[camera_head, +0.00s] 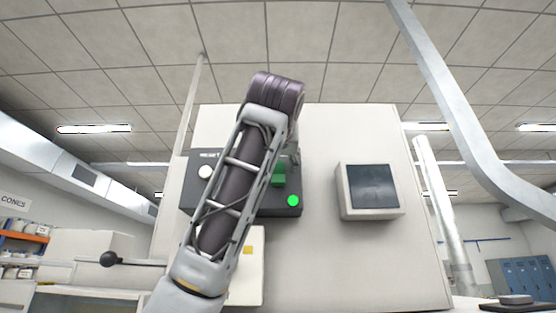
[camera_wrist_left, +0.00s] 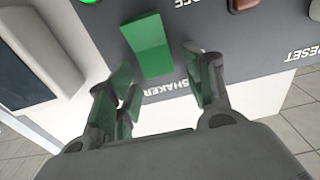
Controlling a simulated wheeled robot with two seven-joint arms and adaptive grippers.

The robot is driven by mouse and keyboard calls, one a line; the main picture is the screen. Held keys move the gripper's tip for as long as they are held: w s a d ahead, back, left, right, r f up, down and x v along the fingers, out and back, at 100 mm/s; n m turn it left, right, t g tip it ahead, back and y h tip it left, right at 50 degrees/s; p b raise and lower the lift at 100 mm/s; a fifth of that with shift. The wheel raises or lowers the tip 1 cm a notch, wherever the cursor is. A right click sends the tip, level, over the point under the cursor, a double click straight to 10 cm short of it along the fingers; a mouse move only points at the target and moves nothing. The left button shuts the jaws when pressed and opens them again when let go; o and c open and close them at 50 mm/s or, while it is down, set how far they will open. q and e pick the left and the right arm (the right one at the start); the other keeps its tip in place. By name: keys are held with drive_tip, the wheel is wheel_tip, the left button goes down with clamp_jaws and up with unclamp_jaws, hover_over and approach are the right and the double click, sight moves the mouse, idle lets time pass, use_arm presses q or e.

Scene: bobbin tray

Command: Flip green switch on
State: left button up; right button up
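The green switch (camera_head: 279,175) sticks out of a dark grey control panel (camera_head: 280,210) on a pale cabinet wall, partly hidden by my left arm in the head view. In the left wrist view the green switch (camera_wrist_left: 147,45) is a green block beside the upside-down word SHAKER. My left gripper (camera_wrist_left: 165,88) is open, its two green-tinted fingers apart, just short of the switch and roughly in line with it. Nothing is between the fingertips. In the head view my left arm covers most of that gripper. My right gripper is in neither view.
A round green light (camera_head: 293,201) glows on the panel's lower right. A white round knob (camera_head: 206,172) is on its left. A dark screen (camera_head: 374,186) in a pale frame stands out from the wall to the right. In the wrist view a reddish-brown control (camera_wrist_left: 243,4) is near the top.

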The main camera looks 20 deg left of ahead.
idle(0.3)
use_arm(q)
drive_tip(key=v, duration=1.2)
idle(0.6)
